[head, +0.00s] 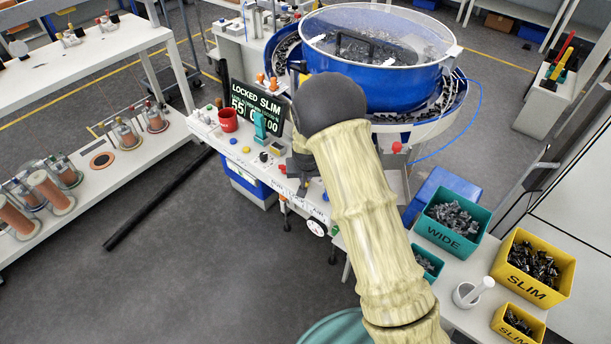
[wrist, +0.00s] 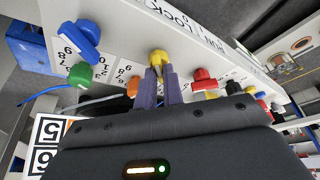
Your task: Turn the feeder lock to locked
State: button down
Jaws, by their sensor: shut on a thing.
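In the wrist view a yellow knob (wrist: 158,57) sits on the white control panel, near printed lettering that includes "LOCK"; I take it as the feeder lock. My gripper (wrist: 160,76) is shut on it, with one grey finger on each side. The fingers hide part of the knob, and I cannot read its exact angle. In the head view my arm covers the knob and most of my gripper. The panel's display (head: 256,105) reads "LOCKED SLIM" with numbers below.
In the wrist view, a red knob (wrist: 204,78) and an orange one (wrist: 133,88) flank the fingers closely; green (wrist: 80,74) and blue (wrist: 83,38) knobs lie left. The blue bowl feeder (head: 375,85) stands behind the panel. Wide (head: 448,238) and slim (head: 530,285) bins are at right.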

jog(key=c, duration=1.5)
grip_release()
jog(key=b+v, duration=0.1)
jog(key=v, duration=1.6)
jog(key=shift+s+r+b, duration=0.1)
jog(key=shift+r+b, duration=0.05)
jog(key=shift+b, duration=0.25)
jog(key=shift+m+g, duration=0.6)
jog(key=shift+g, duration=0.3)
jog(key=s+d, duration=0.5)
jog(key=s, duration=0.1)
jog(key=s+d, duration=0.6)
jog(key=s, duration=0.1)
jog(key=s+d+f, duration=0.1)
jog(key=s+d, duration=0.4)
jog(key=s, duration=0.2)
jog(key=shift+s+d+f, duration=0.1)
jog(key=shift+d+f, duration=0.05)
jog(key=shift+d, duration=0.05)
